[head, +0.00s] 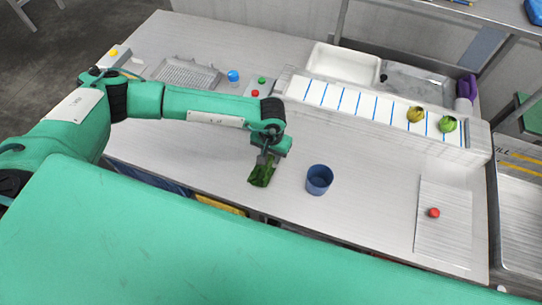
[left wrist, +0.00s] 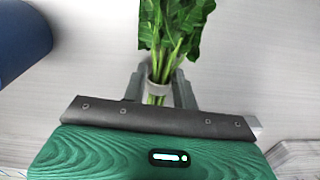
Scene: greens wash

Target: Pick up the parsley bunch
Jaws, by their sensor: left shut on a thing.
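The parsley bunch (head: 262,172) is a dark green leafy bundle at the middle of the counter in the head view. In the left wrist view the parsley bunch (left wrist: 172,30) shows its leaves at the top and pale green stems below, with a light band around the stems. My left gripper (head: 268,155) is shut on the stems at the band, and its fingers (left wrist: 160,88) stand on either side of them. Whether the bunch touches the counter cannot be told. My right gripper is not in view.
A blue cup (head: 319,180) stands just right of the parsley. A white conveyor with blue lines (head: 345,100) carries two small green and yellow bundles behind. A red object (head: 434,212) lies on a pale board (head: 455,225) at right. The counter between cup and board is clear.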

